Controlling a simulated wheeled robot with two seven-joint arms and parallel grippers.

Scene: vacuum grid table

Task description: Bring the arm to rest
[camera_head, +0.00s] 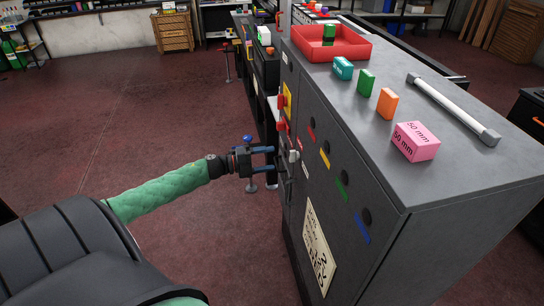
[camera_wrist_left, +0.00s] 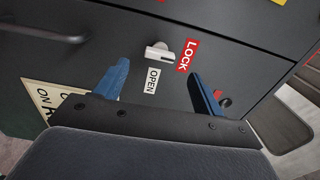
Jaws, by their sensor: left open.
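My left gripper (camera_head: 272,160) is in front of the side of the dark grey cabinet (camera_head: 378,238), its blue fingers pointing at the panel. It is open and empty. In the left wrist view its two fingers (camera_wrist_left: 160,86) stand apart, with a white knob (camera_wrist_left: 158,52) beyond and between them. A red LOCK label (camera_wrist_left: 188,55) and a white OPEN label (camera_wrist_left: 152,79) are beside the knob. In the head view the knob (camera_head: 293,156) is just off the fingertips. I cannot tell whether a finger touches the panel. My right gripper is not in view.
On the cabinet top stand a pink 50 mm block (camera_head: 416,142), an orange block (camera_head: 388,104), a green block (camera_head: 366,83), a teal block (camera_head: 343,68), a red tray (camera_head: 352,47) and a white bar handle (camera_head: 452,107). The floor (camera_head: 170,120) to the left is clear.

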